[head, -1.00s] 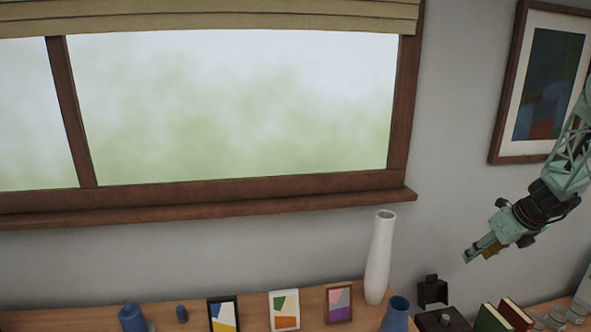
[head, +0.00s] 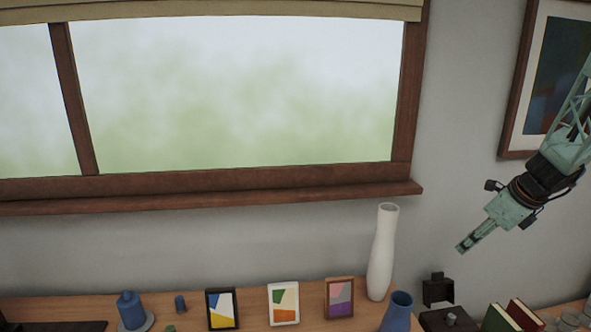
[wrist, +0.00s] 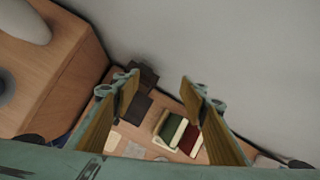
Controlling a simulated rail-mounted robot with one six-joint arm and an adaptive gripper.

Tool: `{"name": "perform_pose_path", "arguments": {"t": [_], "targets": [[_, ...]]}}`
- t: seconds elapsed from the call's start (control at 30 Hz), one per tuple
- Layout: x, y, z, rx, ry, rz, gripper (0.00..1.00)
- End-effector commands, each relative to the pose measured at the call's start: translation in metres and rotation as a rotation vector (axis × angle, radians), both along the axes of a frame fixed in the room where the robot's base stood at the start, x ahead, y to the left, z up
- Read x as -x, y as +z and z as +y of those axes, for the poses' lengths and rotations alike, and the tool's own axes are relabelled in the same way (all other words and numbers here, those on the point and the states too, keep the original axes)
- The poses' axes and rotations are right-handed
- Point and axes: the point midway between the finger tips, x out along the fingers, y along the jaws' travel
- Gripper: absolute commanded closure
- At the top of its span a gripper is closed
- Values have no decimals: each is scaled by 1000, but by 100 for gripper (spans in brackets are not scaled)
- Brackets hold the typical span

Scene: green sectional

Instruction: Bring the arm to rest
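My gripper (head: 463,246) is at the end of my arm, on the right in the head view. It is in the air in front of the grey wall, above the shelf, and points down and left. In the wrist view its two fingers (wrist: 158,88) are apart with nothing between them. In the head view the fingers overlap, so the gap does not show there.
A tall white vase (head: 382,255) and a blue vase (head: 398,310) stand left of and below my gripper. Green and red books (head: 523,314) and a dark holder (head: 437,290) are below it. A framed picture (head: 513,110) hangs behind my arm.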

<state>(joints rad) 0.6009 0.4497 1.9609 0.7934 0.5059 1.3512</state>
Motion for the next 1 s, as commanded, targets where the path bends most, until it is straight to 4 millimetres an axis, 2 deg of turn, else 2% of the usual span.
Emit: {"name": "perform_pose_path", "arguments": {"t": [0.1,0.47,1.0], "targets": [[7,11,28,41,102,-8,61],[39,40,103,165,399,-26,61],[109,67,202,352,839,-53,61]]}}
